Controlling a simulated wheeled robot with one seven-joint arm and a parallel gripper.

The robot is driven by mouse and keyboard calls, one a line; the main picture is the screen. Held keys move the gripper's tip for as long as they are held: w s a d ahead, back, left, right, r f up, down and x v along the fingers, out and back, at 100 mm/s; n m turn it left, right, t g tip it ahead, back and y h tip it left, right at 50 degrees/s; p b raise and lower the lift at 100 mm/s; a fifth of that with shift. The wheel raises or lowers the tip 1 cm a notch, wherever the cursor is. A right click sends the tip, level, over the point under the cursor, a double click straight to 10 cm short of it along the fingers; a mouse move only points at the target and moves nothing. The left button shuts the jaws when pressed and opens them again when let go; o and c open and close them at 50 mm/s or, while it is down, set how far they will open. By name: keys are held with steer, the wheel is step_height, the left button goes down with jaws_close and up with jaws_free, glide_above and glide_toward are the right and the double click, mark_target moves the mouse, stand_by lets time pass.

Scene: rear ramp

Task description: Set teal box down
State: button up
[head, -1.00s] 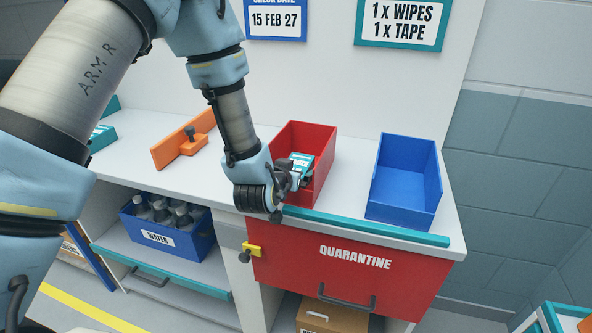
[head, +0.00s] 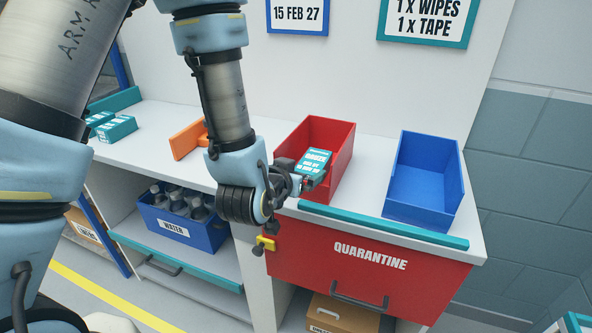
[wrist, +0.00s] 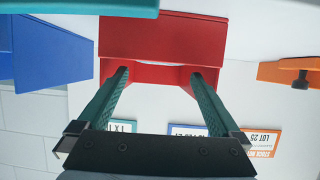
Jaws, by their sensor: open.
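The teal box (head: 313,162), with a white printed label, appears to lie within the red bin (head: 341,160) near its front in the head view. My gripper (head: 298,177) is just in front of the bin, at the box's near side. In the wrist view its two green-padded fingers (wrist: 160,90) are spread wide with nothing between them. The red bin (wrist: 160,38) fills the upper middle there.
A blue bin (head: 424,180) stands empty to the right. An orange holder (head: 188,140) and other teal boxes (head: 116,128) are on the counter at left. A teal strip (head: 385,224) edges the counter above the red quarantine drawer (head: 365,265). Bottles fill a water bin (head: 178,230) below.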

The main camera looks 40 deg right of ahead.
steer(key=shift+s+a+r+p, duration=0.4)
steer(key=shift+a+r+p, duration=0.3)
steer(key=shift+p, duration=2)
steer(key=shift+s+a+p, duration=0.2)
steer(key=shift+a+p, duration=0.15)
steer(key=shift+p, duration=0.45)
steer(key=shift+f, duration=0.1)
